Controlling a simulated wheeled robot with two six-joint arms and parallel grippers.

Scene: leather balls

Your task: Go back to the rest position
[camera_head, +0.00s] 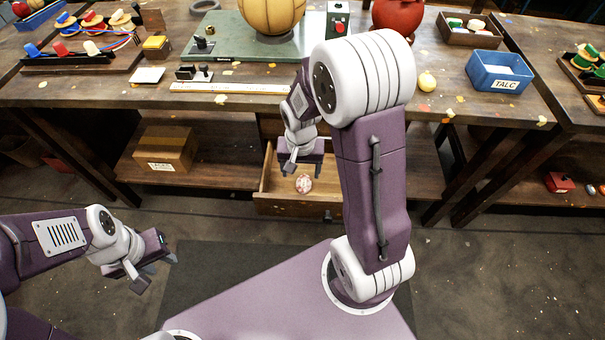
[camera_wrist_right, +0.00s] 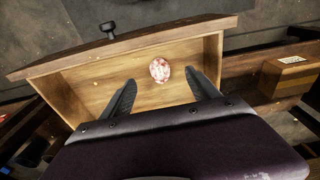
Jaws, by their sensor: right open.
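My right gripper (camera_head: 301,168) is over the open wooden drawer (camera_head: 262,197) under the workbench. In the right wrist view its two fingers (camera_wrist_right: 160,88) are spread apart with nothing between them. A small round red-and-white ball (camera_head: 304,183) lies in the drawer, and it also shows in the right wrist view (camera_wrist_right: 160,70), just beyond the fingertips and apart from them. My left gripper (camera_head: 155,268) is at the lower left, above the floor and away from the bench. Its fingers look apart, with nothing seen between them.
The workbench (camera_head: 130,95) holds a large tan ball (camera_head: 270,12), a red ball (camera_head: 398,14), a blue talc bin (camera_head: 498,70) and a green mat (camera_head: 225,45). A cardboard box (camera_head: 166,149) stands on the lower shelf. The floor around my left gripper is clear.

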